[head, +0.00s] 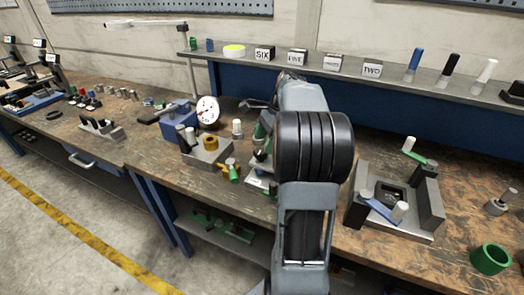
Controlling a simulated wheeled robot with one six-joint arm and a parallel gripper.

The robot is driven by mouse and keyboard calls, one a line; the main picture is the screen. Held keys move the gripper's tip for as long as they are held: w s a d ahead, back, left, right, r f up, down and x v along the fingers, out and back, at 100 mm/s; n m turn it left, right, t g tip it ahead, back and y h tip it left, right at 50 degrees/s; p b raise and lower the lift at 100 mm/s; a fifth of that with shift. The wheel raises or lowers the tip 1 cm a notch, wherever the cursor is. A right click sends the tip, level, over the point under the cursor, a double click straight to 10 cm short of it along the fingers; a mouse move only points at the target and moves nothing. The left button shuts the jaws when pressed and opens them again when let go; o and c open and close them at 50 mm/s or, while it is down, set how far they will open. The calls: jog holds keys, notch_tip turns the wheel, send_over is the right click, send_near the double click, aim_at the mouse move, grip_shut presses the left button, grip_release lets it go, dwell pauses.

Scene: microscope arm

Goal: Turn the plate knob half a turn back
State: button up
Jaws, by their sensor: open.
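My arm (305,150) fills the middle of the head view, and my gripper is hidden behind it. A grey device with green parts (262,152) stands on the bench just left of the arm and is mostly covered by it. I cannot make out a plate knob on its visible part. To the right of the arm is a grey fixture (431,206) with a dark centre, a green crank (414,152) and a blue lever (381,207). I cannot tell whether any of these belongs to the plate knob.
A block with a brass-coloured ring (211,143) and a round dial (208,110) stand left of the arm. A green ring (491,259) lies at the right front. A shelf (395,79) with labelled blocks runs behind. Bare bench top (460,175) shows between right-hand items.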

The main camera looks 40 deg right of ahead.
aim_at(261, 150)
jog(key=shift+x, duration=1.85)
jog(key=shift+c, duration=0.4)
jog(key=c, duration=0.8)
jog(key=shift+r, duration=0.1)
jog(key=shift+c, duration=0.2)
jog(key=shift+n, duration=0.3)
